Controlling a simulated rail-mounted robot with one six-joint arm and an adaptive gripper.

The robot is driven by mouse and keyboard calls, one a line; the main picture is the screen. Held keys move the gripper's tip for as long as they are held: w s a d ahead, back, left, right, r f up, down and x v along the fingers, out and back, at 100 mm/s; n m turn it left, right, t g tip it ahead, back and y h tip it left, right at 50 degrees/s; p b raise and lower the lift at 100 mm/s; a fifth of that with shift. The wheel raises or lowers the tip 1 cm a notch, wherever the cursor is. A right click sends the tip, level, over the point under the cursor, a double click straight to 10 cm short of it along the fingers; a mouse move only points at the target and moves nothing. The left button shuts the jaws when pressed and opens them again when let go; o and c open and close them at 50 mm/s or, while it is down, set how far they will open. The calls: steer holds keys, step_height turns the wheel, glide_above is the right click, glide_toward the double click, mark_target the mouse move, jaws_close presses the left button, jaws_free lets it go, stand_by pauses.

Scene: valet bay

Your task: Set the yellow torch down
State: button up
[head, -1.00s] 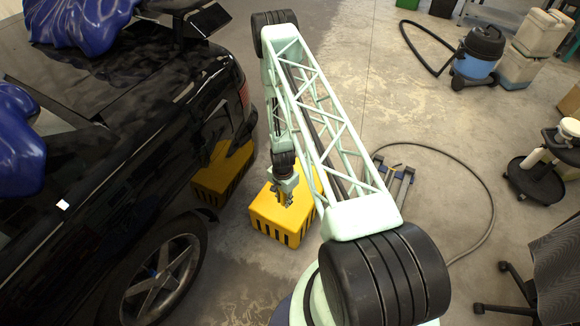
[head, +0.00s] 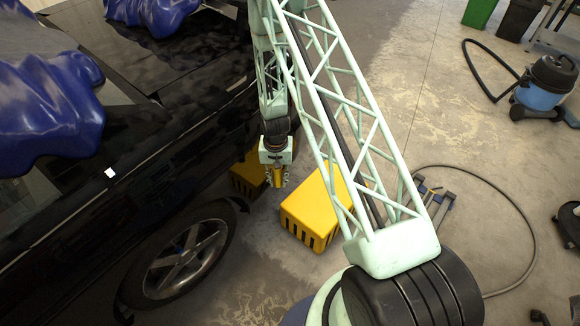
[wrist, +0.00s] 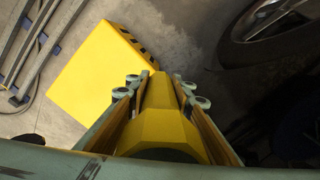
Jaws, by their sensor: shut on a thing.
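The yellow torch (wrist: 158,128) is clasped between the two fingers of my gripper (wrist: 163,88) in the wrist view, its faceted body pointing away from the camera. In the head view my gripper (head: 278,184) hangs between the black car and the yellow box (head: 312,208), with a small yellow part of the torch (head: 279,174) showing between the fingers. The box has a plain flat top and dark slots along its lower side. It also shows in the wrist view (wrist: 92,78), left of the torch. The torch appears clear of the box top; its far end is hard to make out.
The black car (head: 120,215) with its wheel (head: 187,258) stands close on the left and mirrors the box. Blue covers (head: 45,120) lie on the car. A hose (head: 500,192), a blue vacuum (head: 545,85) and open concrete floor are to the right.

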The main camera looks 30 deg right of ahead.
steer(key=a+r+n, duration=0.6)
steer(key=a+r, duration=0.5)
steer(key=r, duration=0.1)
steer(key=shift+a+r, duration=0.2)
steer(key=shift+a, duration=0.1)
steer(key=shift+a, duration=0.1)
